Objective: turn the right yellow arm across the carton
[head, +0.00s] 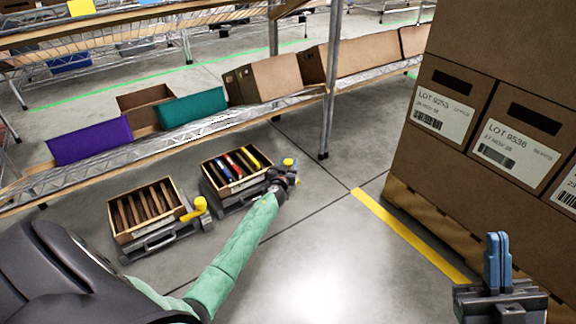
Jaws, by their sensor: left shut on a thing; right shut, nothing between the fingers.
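The right carton (213,180) is an open, tilted wooden box with red, blue and yellow items in its slots, on a grey stand. My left gripper (285,176) is at this carton's right side, shut on the right yellow arm (289,162). Only small yellow parts of that arm show around the fingers, so its exact angle is hidden. The left carton (121,238) has empty slots. Its own yellow arm (196,208) sits at its right edge. My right gripper (497,262) has blue fingers, shut and empty, at the lower right, far from both cartons.
A wire shelf (214,122) with purple (90,142), teal (193,108) and brown bins stands behind the cartons. Its post (331,90) reaches the floor. Stacked labelled boxes (451,104) on a pallet fill the right. The floor between, with a yellow line (408,234), is clear.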

